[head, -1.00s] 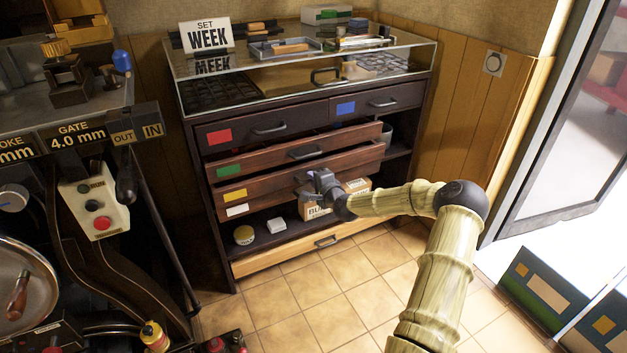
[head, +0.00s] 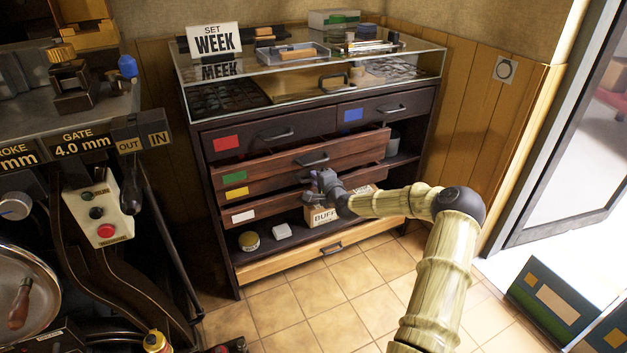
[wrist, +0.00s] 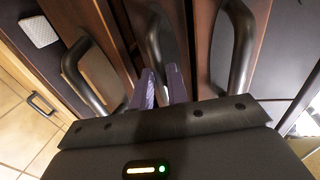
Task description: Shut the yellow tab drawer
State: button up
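The yellow tab (head: 235,191) marks a brown drawer in the dark cabinet, between the green-tab drawer (head: 273,170) above and the white-tab drawer (head: 270,207) below. The yellow-tab drawer sits further in than the green-tab drawer, which sticks out. I cannot tell whether it is fully flush. My gripper (head: 312,184) is at its front, near the handle. Contact with the drawer front is hidden.
Red-tab (head: 262,135) and blue-tab (head: 384,107) drawers are above. A low shelf holds a round tin (head: 249,241), a white block (head: 282,231) and a cardboard box (head: 321,216). A light wood drawer (head: 290,262) is at the bottom. A machine stands left; tiled floor in front is open.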

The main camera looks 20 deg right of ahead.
jog(key=shift+a, duration=0.15)
jog(key=p+v, duration=0.4)
jog(key=v, duration=1.3)
jog(key=shift+s, duration=0.2)
jog(key=shift+r, duration=0.1)
jog(key=shift+c, duration=0.3)
